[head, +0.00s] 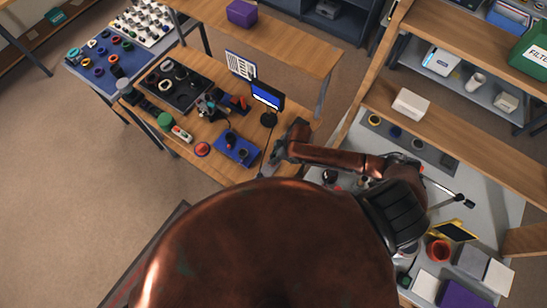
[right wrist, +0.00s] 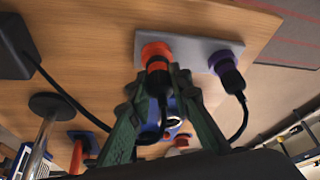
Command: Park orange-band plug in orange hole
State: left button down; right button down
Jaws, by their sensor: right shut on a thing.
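In the right wrist view, my right gripper (right wrist: 160,84) is shut around the black plug with an orange band (right wrist: 157,67). The plug's end is at the orange hole (right wrist: 155,49) of a grey plate (right wrist: 192,46) and lines up with it; I cannot tell how deep it sits. A black cable hangs from the plug. A purple-banded plug (right wrist: 226,68) stands in the same plate, beside it. In the head view, my right gripper (head: 277,153) is low at the right part of the wooden table (head: 215,172); plug and plate are not clear there. My left gripper is not in view.
A monitor (head: 267,96) on a stand is close to my right gripper. A blue tray (head: 236,149) and a red button (head: 202,149) lie to its left. In the right wrist view, a dark box (right wrist: 12,47) with a cable stands at the left.

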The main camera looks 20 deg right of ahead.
jog(key=shift+f, duration=0.45)
dwell(0.6)
jog(key=c, duration=1.7)
grip_release()
jog(key=v, duration=1.2)
jog(key=shift+a, duration=0.1)
